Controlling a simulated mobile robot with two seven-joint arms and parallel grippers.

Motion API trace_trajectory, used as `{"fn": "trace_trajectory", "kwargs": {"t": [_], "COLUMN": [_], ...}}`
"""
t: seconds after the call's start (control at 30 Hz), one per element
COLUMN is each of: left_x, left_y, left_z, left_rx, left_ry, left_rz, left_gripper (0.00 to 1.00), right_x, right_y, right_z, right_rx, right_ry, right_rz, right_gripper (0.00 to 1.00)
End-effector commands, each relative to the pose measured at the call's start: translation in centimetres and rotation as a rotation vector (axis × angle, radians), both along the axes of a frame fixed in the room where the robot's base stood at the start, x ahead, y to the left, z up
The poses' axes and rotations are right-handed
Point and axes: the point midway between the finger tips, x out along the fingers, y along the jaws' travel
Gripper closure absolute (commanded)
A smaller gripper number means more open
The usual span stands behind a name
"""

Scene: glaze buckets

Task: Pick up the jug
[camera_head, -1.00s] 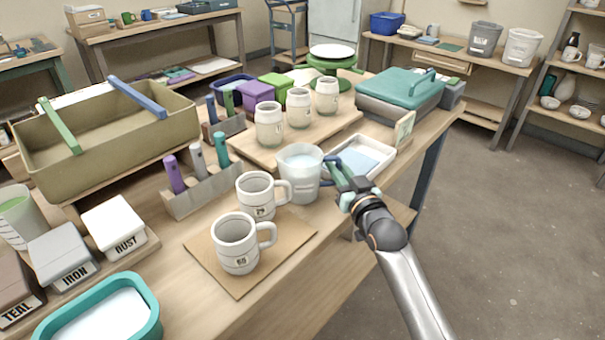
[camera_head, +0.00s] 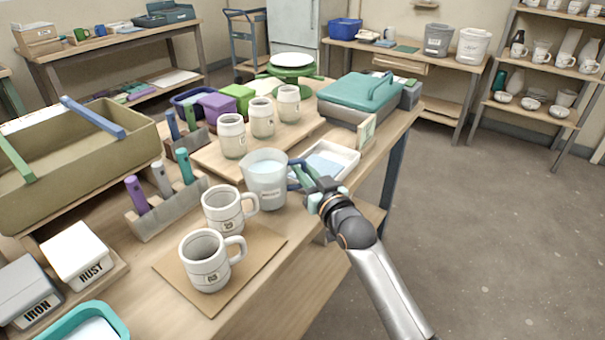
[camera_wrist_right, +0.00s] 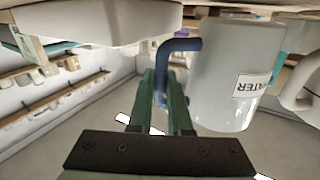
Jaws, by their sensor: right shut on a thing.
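The jug (camera_head: 265,183) is a pale translucent vessel with a blue handle (camera_head: 296,172), upright near the table's right edge. It also shows in the right wrist view (camera_wrist_right: 222,75), with a WATER label and part of its handle. My right gripper (camera_head: 310,186) comes from the right and is shut on the handle; its green fingers (camera_wrist_right: 163,95) are around the handle in the wrist view. Whether the jug's base touches the table I cannot tell. My left gripper is not in view.
Two labelled mugs (camera_head: 207,262) stand on a brown board (camera_head: 252,262) to the jug's left. A white tray (camera_head: 345,160) is close behind the gripper. Several jars (camera_head: 262,118) stand behind the jug. Floor (camera_head: 470,240) is clear to the right.

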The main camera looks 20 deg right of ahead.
Motion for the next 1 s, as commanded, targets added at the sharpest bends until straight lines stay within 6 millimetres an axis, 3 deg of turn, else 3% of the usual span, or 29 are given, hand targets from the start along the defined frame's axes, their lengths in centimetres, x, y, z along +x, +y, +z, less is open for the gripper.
{"fn": "trace_trajectory", "kwargs": {"t": [0.17, 0.8, 1.0], "left_x": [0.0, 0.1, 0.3], "left_y": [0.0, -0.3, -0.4], "left_z": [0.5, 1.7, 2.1], "left_rx": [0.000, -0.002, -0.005], "left_ry": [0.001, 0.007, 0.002], "left_rz": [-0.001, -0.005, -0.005], "left_gripper": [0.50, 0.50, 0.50], "right_x": [0.0, -4.9, -7.0], "right_y": [0.0, -2.2, -3.1], "right_z": [2.3, 8.2, 9.0], "right_rx": [0.004, 0.002, 0.002], "right_ry": [-0.011, -0.009, -0.007], "right_rz": [0.000, 0.000, 0.000], "right_gripper": [1.00, 1.00, 1.00]}}
